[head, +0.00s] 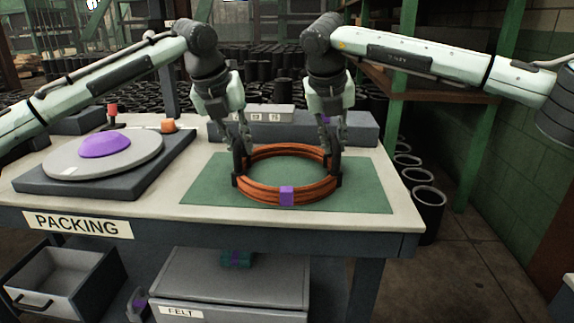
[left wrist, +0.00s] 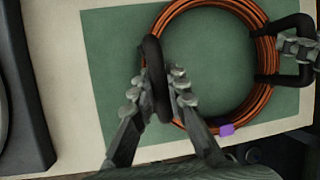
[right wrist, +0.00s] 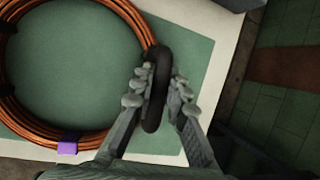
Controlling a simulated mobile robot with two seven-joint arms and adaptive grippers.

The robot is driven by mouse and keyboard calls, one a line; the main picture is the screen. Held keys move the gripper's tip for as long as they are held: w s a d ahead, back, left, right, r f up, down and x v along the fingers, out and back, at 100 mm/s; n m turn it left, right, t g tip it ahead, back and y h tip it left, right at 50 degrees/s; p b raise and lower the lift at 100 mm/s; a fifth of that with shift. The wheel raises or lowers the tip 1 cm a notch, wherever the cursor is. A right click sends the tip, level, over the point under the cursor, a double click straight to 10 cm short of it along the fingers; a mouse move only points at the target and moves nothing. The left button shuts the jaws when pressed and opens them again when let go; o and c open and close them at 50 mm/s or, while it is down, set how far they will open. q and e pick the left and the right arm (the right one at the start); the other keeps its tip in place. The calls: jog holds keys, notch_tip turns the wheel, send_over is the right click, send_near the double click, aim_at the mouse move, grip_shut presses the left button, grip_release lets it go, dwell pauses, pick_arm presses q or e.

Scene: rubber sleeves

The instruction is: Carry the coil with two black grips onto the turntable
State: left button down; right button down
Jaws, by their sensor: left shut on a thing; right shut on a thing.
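The orange-brown coil (head: 262,193) lies on or just above the green mat (head: 360,190); I cannot tell which. It has a purple tag (head: 287,196) at the front and a black grip on each side. My left gripper (head: 240,143) is shut on the left black grip (left wrist: 153,70), with a finger on either side of it. My right gripper (head: 330,143) is shut on the right black grip (right wrist: 158,90) in the same way. The round grey turntable (head: 65,165), with a purple disc (head: 106,146) on top, stands on a dark base at the left.
A grey box with a label (head: 255,115) stands behind the mat. White tabletop (head: 190,165) lies clear between mat and turntable. Black sleeves (head: 428,200) stand right of the table.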

dwell(0.4)
